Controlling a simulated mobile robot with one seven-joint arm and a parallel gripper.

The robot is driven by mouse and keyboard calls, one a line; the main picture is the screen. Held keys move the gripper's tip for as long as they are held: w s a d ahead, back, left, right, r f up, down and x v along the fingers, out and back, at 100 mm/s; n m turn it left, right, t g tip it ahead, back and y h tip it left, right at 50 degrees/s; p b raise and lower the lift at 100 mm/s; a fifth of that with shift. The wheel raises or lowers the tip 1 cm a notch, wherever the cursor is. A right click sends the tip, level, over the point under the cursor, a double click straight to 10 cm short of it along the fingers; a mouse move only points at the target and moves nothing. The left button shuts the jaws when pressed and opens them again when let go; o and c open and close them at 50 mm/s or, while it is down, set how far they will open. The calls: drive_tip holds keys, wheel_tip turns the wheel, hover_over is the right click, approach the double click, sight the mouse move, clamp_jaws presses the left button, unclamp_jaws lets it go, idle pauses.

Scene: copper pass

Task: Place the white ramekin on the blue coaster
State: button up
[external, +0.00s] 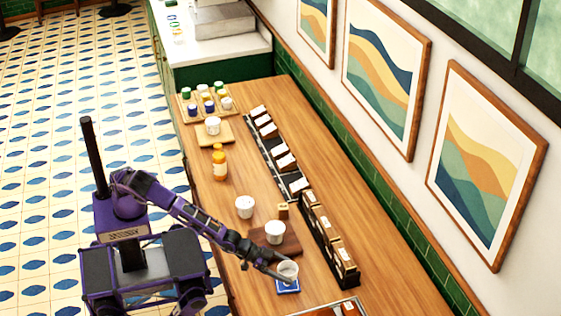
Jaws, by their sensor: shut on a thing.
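A white ramekin (289,267) is in my gripper (286,276) near the front of the wooden counter. My gripper is shut on it, with the fingers at its side. The blue coaster (287,289) lies flat on the counter directly below the ramekin in this view. The ramekin looks upright and covers part of the coaster. I cannot tell whether its base touches the coaster or is slightly above it.
A white cup (275,230) stands by a dark brown board (292,246), with another white cup (244,205) farther back. A black rack of packets (330,240) runs along the right. A tray (335,309) is at the bottom edge.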

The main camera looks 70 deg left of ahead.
drive_tip(key=shift+f+b, duration=0.3)
drive_tip(key=shift+f, duration=1.55)
drive_tip(key=shift+f, duration=0.2)
drive_tip(key=o, duration=1.3)
drive_tip(key=shift+r, duration=0.2)
drive_tip(key=shift+s+a+r, duration=0.1)
drive_tip(key=shift+s, duration=0.15)
drive_tip(key=p+v, duration=0.1)
drive_tip(key=v, duration=1)
drive_tip(key=shift+s+a+r, duration=0.1)
drive_tip(key=shift+s+a, duration=0.05)
